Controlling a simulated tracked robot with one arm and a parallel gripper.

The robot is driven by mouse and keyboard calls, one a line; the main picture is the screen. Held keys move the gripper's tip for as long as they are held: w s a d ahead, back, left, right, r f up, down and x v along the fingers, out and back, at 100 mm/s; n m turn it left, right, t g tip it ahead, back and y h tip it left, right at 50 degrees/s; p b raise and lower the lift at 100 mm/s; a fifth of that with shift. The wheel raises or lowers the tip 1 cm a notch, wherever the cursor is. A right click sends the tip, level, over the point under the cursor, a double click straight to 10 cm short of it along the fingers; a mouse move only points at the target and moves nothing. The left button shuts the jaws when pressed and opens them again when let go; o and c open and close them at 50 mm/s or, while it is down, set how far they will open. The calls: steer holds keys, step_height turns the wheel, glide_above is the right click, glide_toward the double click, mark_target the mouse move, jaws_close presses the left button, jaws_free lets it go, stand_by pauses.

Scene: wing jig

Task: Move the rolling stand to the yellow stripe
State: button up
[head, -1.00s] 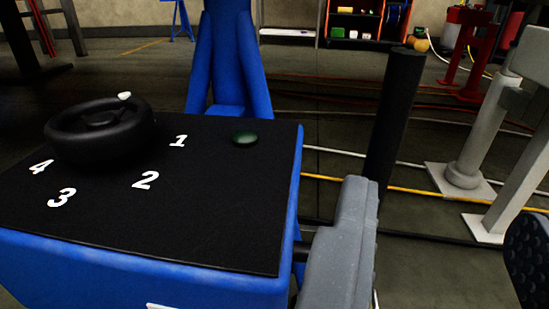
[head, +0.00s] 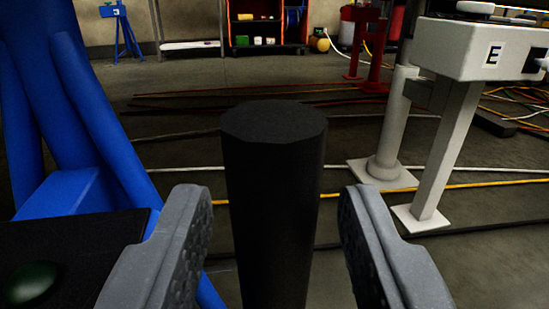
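A thick black upright post (head: 272,200) stands between the two grey fingers of my gripper (head: 277,215). My gripper is open, with a visible gap on each side of the post. The blue stand's black top (head: 75,240) shows at the lower left, with a dark green knob (head: 32,283) on it. Its wheels and lower body are out of view, and I cannot see how the post joins it. A thin yellow line (head: 450,184) crosses the floor behind the post; I cannot tell whether it is a painted stripe or a cable.
A blue leg frame (head: 85,120) rises at the left. A white stand marked E (head: 450,50) is at the right, near a grey post (head: 393,125). Red stands (head: 375,50) and a shelf (head: 268,45) are at the back. Cables (head: 180,100) cross the floor.

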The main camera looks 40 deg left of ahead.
steer(key=shift+w+a, duration=0.35)
